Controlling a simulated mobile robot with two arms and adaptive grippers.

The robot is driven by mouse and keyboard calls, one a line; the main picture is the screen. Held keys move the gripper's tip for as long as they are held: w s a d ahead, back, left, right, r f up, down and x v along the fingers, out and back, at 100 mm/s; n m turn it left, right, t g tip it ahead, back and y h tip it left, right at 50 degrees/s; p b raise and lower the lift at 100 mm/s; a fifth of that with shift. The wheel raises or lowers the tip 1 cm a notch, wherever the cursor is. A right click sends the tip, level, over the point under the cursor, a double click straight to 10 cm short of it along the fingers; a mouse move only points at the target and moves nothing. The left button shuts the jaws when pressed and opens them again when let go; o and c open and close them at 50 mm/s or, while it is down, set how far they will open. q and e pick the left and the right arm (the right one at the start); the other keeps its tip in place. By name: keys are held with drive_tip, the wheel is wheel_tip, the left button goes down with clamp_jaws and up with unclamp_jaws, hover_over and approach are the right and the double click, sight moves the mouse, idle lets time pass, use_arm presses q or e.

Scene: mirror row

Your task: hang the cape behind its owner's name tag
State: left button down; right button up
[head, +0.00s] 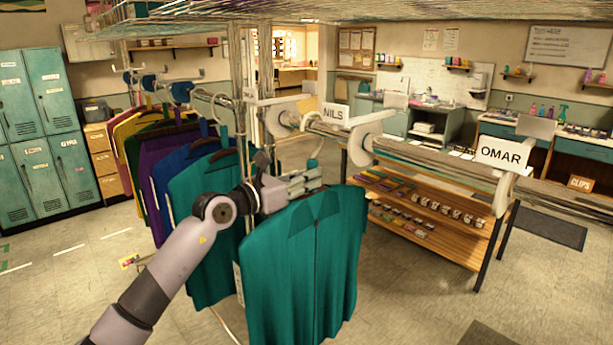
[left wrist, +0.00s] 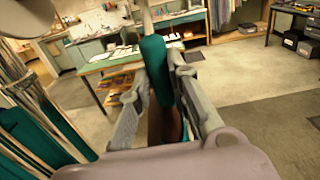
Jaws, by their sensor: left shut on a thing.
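A teal cape (head: 305,265) hangs from a hanger in my left gripper (head: 303,183), in front of the rail. The gripper is shut on the hanger's neck, just above the cape's collar. The hanger hook sticks up above the fingers, near the rail; I cannot tell whether it touches. In the left wrist view, the fingers (left wrist: 158,85) close around a teal part of the hanger (left wrist: 154,62). A white tag reading NILS (head: 335,114) and one reading OMAR (head: 500,154) stand on the rail (head: 430,161). My right gripper is not in view.
Several capes, yellow, green, purple (head: 160,190), blue and teal (head: 205,240), hang close together on the rail at left. White round dividers (head: 368,138) sit along the rail. A low wooden shelf (head: 430,225) stands behind. The rail between NILS and OMAR holds no cape.

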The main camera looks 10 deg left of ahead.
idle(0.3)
use_arm(q)
drive_tip(key=c, duration=1.5)
unclamp_jaws()
drive_tip(key=shift+s, duration=0.1)
drive_tip(key=shift+c, duration=0.2)
drive_tip(key=shift+o, duration=0.6)
drive_tip(key=shift+o, duration=0.5)
drive_tip(key=shift+f, duration=0.2)
drive_tip(key=o, duration=0.5)
drive_tip(key=shift+r, duration=0.15)
